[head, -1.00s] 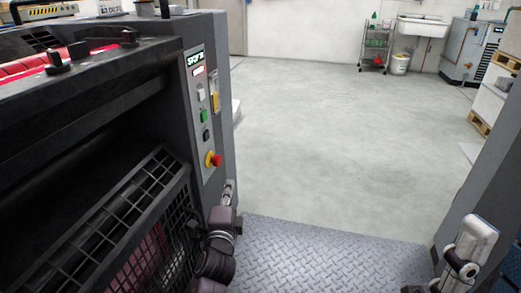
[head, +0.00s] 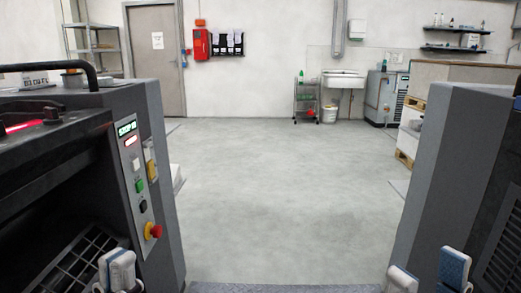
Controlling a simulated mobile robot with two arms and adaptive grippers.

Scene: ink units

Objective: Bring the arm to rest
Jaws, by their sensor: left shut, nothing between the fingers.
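My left gripper (head: 118,268) shows at the bottom left of the head view, in front of the left ink unit. Its pale, blue-edged fingers are together with nothing between them. My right gripper (head: 428,272) is at the bottom right, in front of the grey housing. Its two pale fingers stand apart, and I see nothing between them. The arms behind both grippers are mostly below the picture's edge.
The left ink unit (head: 168,215) has a panel with green, yellow and red buttons. A grey machine housing (head: 425,170) stands on the right. Between them lies clear grey floor (head: 280,190). A sink (head: 344,80), a trolley (head: 306,100) and a door (head: 157,60) are at the back.

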